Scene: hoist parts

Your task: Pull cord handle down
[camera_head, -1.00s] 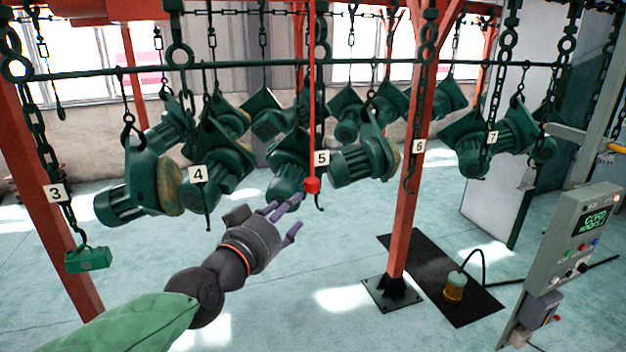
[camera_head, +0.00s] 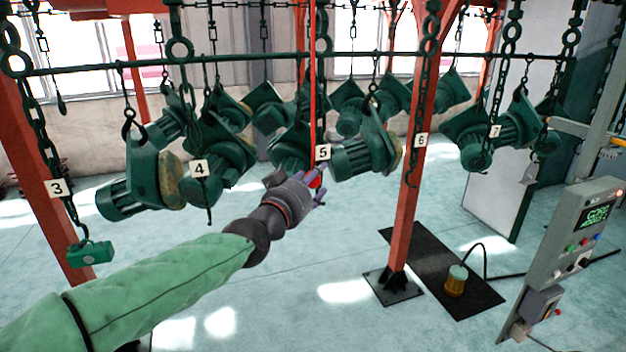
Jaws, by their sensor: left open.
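The red cord (camera_head: 313,75) hangs straight down in the middle of the head view, beside the number 5 tag. Its red handle (camera_head: 316,181) is at the lower end and is partly hidden by my fingers. My left gripper (camera_head: 318,188) reaches in from the lower left, with its purple fingers open on both sides of the handle. I cannot tell whether the fingers touch it. My right gripper is out of view.
Green hoist motors (camera_head: 365,155) hang in a row on chains under a dark rail (camera_head: 230,68). A red post (camera_head: 408,200) stands right of the handle. A control panel (camera_head: 580,245) is at the right.

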